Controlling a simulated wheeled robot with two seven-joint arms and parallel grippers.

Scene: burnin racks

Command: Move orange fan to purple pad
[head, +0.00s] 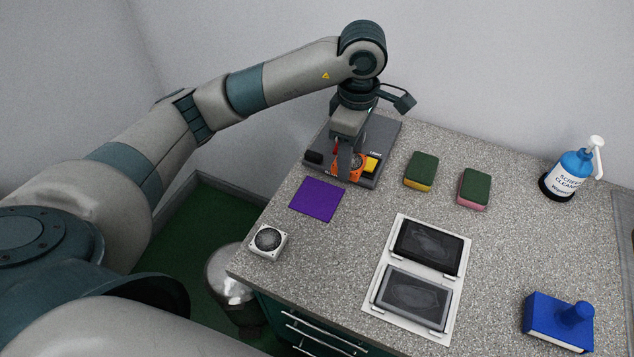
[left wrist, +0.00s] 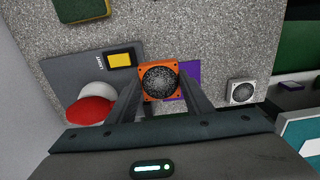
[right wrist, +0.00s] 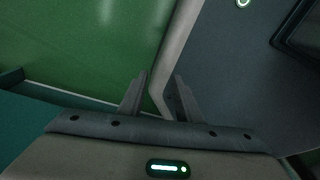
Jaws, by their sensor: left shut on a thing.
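My left gripper (left wrist: 157,97) is shut on the orange fan (left wrist: 159,82), a square orange frame with a dark round grille. In the head view the orange fan (head: 348,167) is partly hidden by the fingers and shows over the dark device, close to its front edge. The purple pad (head: 317,199) lies flat and bare on the counter, just in front of the device. In the left wrist view the purple pad (left wrist: 192,76) is partly hidden behind the fan and a finger. My right gripper (right wrist: 158,103) shows in the right wrist view with its fingers apart and nothing between them.
A white fan (head: 268,241) sits near the counter's left edge. The dark device (head: 386,140) has a yellow part. Two sponges (head: 421,171) (head: 473,188), a white tray with dark panels (head: 373,299), a blue stamp-like block (head: 558,322) and a spray bottle (head: 567,177) stand on the counter.

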